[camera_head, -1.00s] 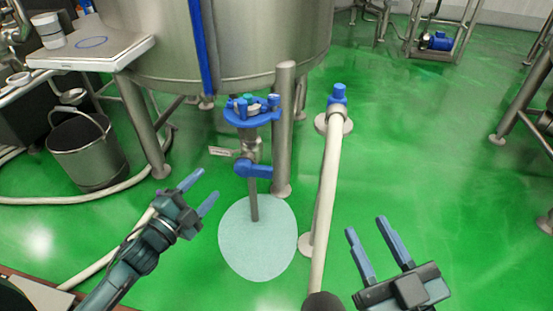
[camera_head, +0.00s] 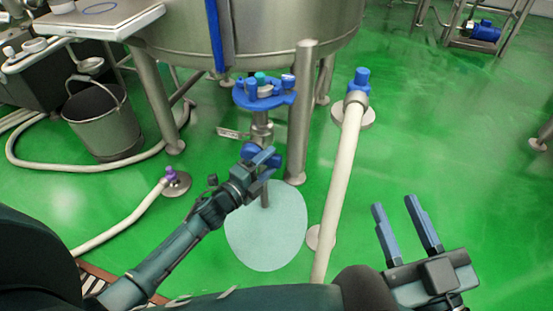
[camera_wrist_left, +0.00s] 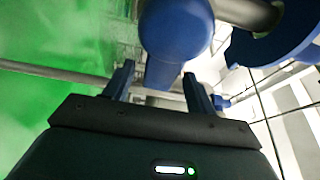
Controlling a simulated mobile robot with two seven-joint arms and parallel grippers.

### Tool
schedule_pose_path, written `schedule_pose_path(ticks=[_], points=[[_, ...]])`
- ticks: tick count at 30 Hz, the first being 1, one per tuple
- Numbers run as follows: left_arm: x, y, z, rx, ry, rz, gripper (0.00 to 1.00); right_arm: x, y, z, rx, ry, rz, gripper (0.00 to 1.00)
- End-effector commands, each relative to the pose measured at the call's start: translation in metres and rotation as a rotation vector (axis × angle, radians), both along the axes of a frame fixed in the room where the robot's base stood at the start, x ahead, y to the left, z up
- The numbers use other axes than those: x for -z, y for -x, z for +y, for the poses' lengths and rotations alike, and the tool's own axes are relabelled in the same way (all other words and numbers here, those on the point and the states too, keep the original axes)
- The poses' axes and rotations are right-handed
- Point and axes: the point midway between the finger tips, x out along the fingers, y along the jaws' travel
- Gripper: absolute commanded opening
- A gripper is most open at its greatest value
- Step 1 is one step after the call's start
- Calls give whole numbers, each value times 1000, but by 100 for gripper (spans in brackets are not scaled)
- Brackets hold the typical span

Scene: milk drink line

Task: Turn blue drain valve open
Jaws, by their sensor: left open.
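The blue drain valve handle (camera_head: 249,150) is on the steel outlet pipe under the tank. My left gripper (camera_head: 265,157) is open at the handle and partly hides it in the head view. In the left wrist view the blue handle (camera_wrist_left: 172,35) is large, and its lever end reaches down between the two spread fingers of my left gripper (camera_wrist_left: 160,85). I cannot tell whether the fingers touch it. My right gripper (camera_head: 405,215) is open and empty over the floor at the right.
A blue ring-shaped fitting (camera_head: 262,93) sits above the valve. A steel tank leg (camera_head: 302,120) and a white hose (camera_head: 342,185) stand to its right. A pale puddle (camera_head: 268,235) lies below. A bucket (camera_head: 104,130) is at the left.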

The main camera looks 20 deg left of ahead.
Motion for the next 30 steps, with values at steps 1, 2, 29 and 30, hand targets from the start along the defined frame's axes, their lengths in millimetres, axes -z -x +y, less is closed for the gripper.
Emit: schedule_pose_path(ticks=[1,2,29,30], points=[[2,-9,-4,0,0,-2,56,-6,-3,0,-4,3,-46,36],[1,-14,-6,0,0,-2,56,-9,-4,-1,-4,4,-64,36],[0,-35,-16,0,0,1,29,-23,-9,-3,3,12,-155,36],[0,-35,-16,0,0,1,25,-23,-9,-3,3,12,-153,36]])
